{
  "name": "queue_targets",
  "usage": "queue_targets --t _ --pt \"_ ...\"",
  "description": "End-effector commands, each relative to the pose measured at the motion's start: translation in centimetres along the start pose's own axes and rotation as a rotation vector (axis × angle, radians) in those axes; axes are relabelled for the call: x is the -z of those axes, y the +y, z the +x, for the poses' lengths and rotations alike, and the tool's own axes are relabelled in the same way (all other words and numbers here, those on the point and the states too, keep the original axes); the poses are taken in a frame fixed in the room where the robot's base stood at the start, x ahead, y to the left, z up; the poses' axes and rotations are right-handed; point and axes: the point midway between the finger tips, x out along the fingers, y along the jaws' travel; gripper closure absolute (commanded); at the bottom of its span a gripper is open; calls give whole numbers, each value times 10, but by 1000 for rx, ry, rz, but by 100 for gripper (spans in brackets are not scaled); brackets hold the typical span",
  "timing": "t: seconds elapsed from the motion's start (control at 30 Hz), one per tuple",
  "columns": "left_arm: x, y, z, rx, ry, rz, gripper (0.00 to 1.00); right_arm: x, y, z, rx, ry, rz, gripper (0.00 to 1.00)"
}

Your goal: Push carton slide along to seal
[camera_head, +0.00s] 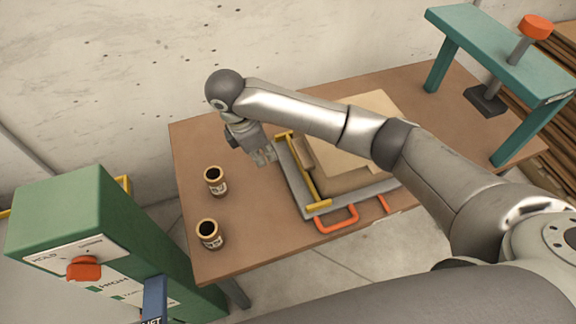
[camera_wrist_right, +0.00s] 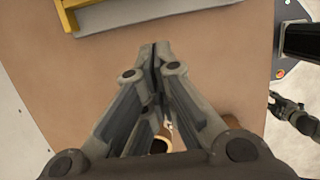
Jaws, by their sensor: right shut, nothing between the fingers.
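In the head view a grey slide tray (camera_head: 288,180) with a yellow cross bar (camera_head: 302,172) and an orange handle (camera_head: 337,220) lies on the brown table. A tan cardboard carton (camera_head: 345,135) sits on it, partly hidden behind my right arm. My right gripper (camera_head: 264,157) is shut and empty, beside the left end of the tray near the bar's far end. I cannot tell whether it touches. In the right wrist view the shut fingertips (camera_wrist_right: 155,46) point toward the yellow bar (camera_wrist_right: 85,6), with bare table between. A small grey gripper-like part (camera_wrist_right: 287,108), perhaps my left gripper, shows at the right edge.
Two dark jars (camera_head: 215,181) (camera_head: 209,235) stand on the table's left side. A green machine (camera_head: 75,215) with an orange knob stands at front left. A teal press frame (camera_head: 495,45) stands at the right end. The table's far left corner (camera_head: 195,137) is clear.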

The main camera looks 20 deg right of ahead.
Motion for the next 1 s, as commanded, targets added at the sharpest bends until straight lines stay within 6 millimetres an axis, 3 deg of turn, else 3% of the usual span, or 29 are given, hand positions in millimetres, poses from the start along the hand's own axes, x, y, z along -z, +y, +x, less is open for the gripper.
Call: queue_targets --t 0.1,0.27,0.5,0.67,0.8,1.0 --pt "-15 2 -1 -3 -22 0 60 0 0 2 1 0 1 100" --pt "-11 2 -3 -2 -16 0 60 -1 -1 19 4 -1 2 100" --pt "19 -2 -8 3 29 -1 60 -1 -1 69 4 -1 2 100" --pt "19 -3 -10 3 29 -1 60 0 -1 102 3 -1 1 100" --pt "13 -2 -19 2 18 -1 60 -24 0 104 -1 -2 3 100" --pt "6 0 -23 0 7 -1 60 -38 0 109 -1 0 1 100"
